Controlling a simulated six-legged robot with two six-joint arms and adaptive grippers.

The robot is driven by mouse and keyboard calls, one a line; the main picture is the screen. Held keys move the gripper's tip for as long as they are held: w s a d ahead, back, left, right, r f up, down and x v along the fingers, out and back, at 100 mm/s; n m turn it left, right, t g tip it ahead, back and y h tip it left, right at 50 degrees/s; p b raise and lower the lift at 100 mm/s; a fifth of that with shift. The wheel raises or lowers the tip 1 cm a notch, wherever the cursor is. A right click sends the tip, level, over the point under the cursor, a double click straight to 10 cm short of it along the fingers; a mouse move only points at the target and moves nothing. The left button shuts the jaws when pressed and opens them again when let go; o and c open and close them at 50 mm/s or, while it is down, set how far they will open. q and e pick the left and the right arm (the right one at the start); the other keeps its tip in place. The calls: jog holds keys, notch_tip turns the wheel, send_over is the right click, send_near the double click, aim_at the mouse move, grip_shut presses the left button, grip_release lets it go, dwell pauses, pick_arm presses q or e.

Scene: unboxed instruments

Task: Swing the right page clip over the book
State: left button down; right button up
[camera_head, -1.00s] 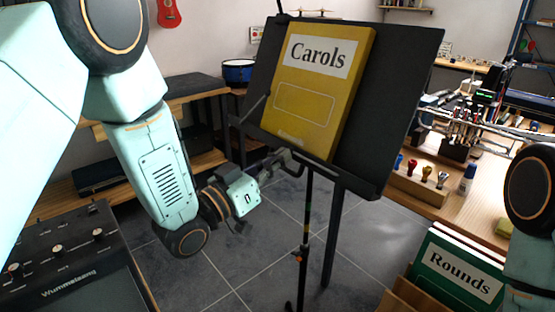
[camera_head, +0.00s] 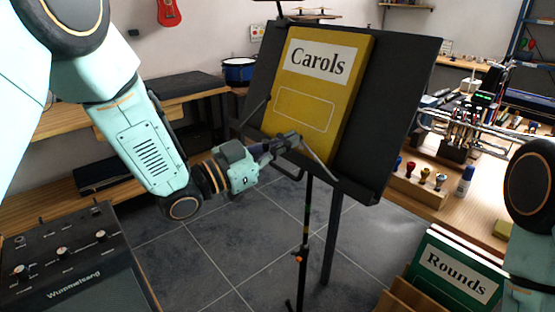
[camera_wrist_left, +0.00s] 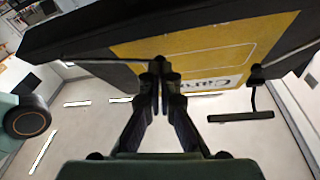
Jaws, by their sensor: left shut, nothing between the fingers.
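The yellow book "Carols" (camera_head: 325,100) leans upright on the black music stand (camera_head: 390,120). The right page clip (camera_head: 320,162), a thin grey rod, slants from the stand's lower ledge up and left to my left fingertips, overlapping the book's lower right part in the head view. In the wrist view the rod (camera_wrist_left: 100,62) reaches the fingertips from the left. My left gripper (camera_head: 293,140) is shut and empty at the book's lower edge; it also shows in the wrist view (camera_wrist_left: 158,72). The left page clip (camera_wrist_left: 254,95) stands out beside the book. My right gripper is out of view.
A black mixer-like box (camera_head: 65,255) stands at the lower left. A crate with the green "Rounds" book (camera_head: 455,270) is at the lower right. A wooden workbench (camera_head: 425,190) with tools stands right of the stand.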

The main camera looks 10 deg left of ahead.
pick_arm(q)
jog(key=shift+s+d+r+m+g+h+p, duration=0.1)
jog(key=shift+d+r+m+g+h+p, duration=0.2)
jog(key=shift+d+r+m+g+p, duration=0.85)
jog(key=shift+s+d+r+m+g+h+b, duration=0.1)
jog(key=shift+d+r+m+g+h, duration=0.3)
jog(key=shift+m, duration=1.45)
jog(key=shift+d+r+m+g+h+p, duration=0.2)
jog(key=shift+d+r+m+g+p, duration=0.3)
jog(key=shift+r+m+g, duration=0.8)
jog(key=shift+f+t, duration=0.2)
jog(key=shift+t, duration=0.05)
jog(key=shift+a, duration=0.1)
